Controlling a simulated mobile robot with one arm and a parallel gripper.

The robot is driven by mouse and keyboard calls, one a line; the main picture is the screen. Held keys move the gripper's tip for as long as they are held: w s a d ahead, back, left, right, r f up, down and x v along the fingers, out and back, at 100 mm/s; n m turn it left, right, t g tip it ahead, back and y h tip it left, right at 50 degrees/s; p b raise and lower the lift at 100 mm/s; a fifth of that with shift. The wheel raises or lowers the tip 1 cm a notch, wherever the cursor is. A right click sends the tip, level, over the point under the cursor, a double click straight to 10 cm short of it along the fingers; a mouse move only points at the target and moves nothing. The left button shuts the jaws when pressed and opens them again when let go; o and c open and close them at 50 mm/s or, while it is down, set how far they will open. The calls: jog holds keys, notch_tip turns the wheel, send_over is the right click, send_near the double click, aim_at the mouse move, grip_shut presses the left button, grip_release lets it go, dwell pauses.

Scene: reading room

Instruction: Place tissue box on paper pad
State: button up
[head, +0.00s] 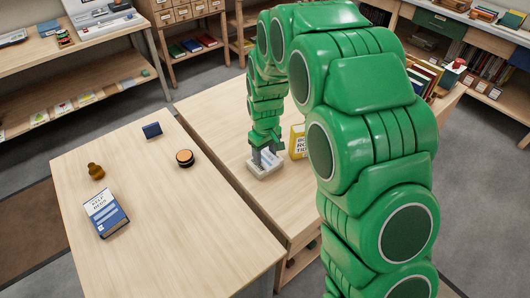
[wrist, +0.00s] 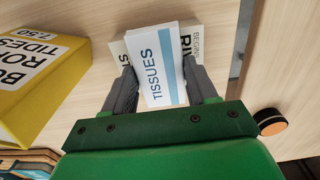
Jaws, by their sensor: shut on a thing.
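The tissue box (wrist: 157,65), white with a blue stripe and the word TISSUES, is between the two fingers of my gripper (wrist: 160,88). My gripper is shut on it. In the head view my gripper (head: 266,152) is low over the right-hand table, and the tissue box is mostly hidden by the fingers. Beneath the tissue box is a pale book (wrist: 194,40) with printed lettering, partly covered; it also shows in the head view (head: 265,169). I cannot tell whether the box touches it. I cannot make out a paper pad in either view.
A yellow book (head: 297,142) stands close to the right of my gripper; it also shows in the wrist view (wrist: 35,75). The left table (head: 170,215) holds a blue book (head: 106,213), a small blue object (head: 152,130), a round wooden object (head: 185,158) and a brown object (head: 95,171).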

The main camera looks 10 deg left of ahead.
aim_at(265, 155)
jog(key=o, duration=1)
jog(key=shift+f, duration=0.1)
notch_tip(265, 155, up, 12)
jog(key=shift+r, duration=0.15)
